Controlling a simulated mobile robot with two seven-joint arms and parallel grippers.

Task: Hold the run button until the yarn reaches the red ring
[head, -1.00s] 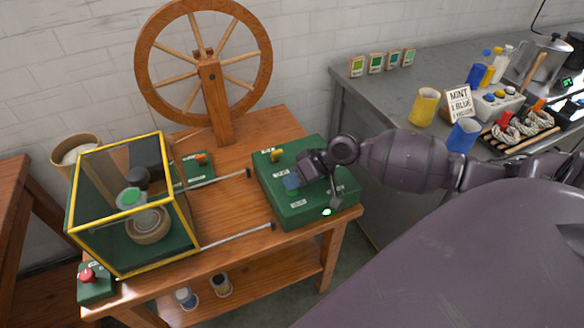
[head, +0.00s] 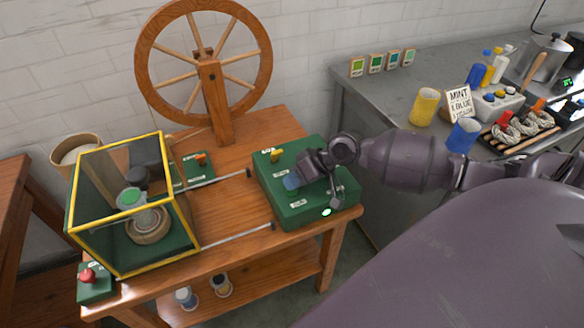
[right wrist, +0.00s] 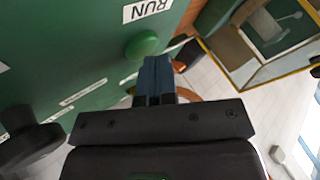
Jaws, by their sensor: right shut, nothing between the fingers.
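The green control box (head: 283,212) sits on the right of the wooden table. My right gripper (head: 291,183) is over its top, with blue fingertips shut and empty. In the right wrist view the green button marked RUN (right wrist: 142,45) is right beside the shut fingertips (right wrist: 157,70); I cannot tell whether they touch it. A bobbin with pale yarn (head: 147,224) is inside the yellow-framed clear guard (head: 120,272) on the left. The red ring cannot be made out at this size. My left gripper is not in view.
A red button on a green box (head: 87,275) is at the table's front left corner. The spinning wheel (head: 264,55) stands behind. A green lamp (head: 327,212) glows on the control box's front edge. A grey counter (head: 385,110) with cups and skeins is at the right.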

